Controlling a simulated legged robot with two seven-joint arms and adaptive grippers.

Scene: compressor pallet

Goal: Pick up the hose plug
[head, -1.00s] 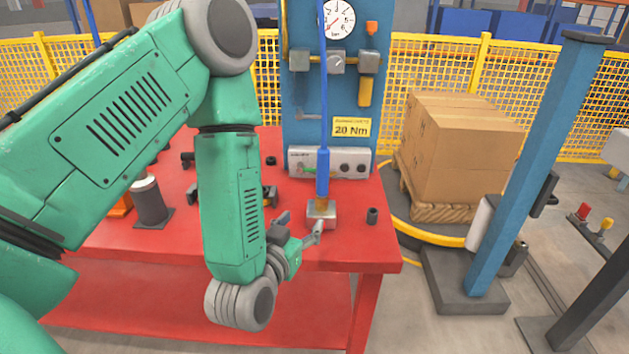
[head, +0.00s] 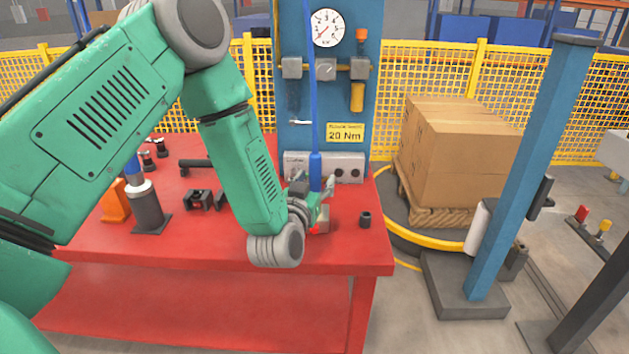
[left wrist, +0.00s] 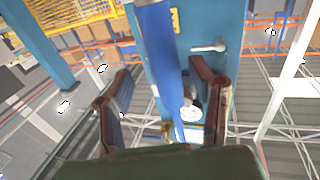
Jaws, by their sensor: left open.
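The hose plug (head: 315,168) is a thick blue sleeve at the lower end of a blue hose. It stands upright over a grey block on the red table (head: 170,245), in front of the blue panel. My left gripper (head: 312,187) is open at the plug, one finger on each side as far as I can tell. In the left wrist view the blue hose (left wrist: 160,55) runs between the two open fingers (left wrist: 164,103). The plug's lower end and most of the block are hidden by the gripper. My right gripper is not in view.
A small dark cylinder (head: 365,219) stands right of the gripper. The table's front middle is clear.

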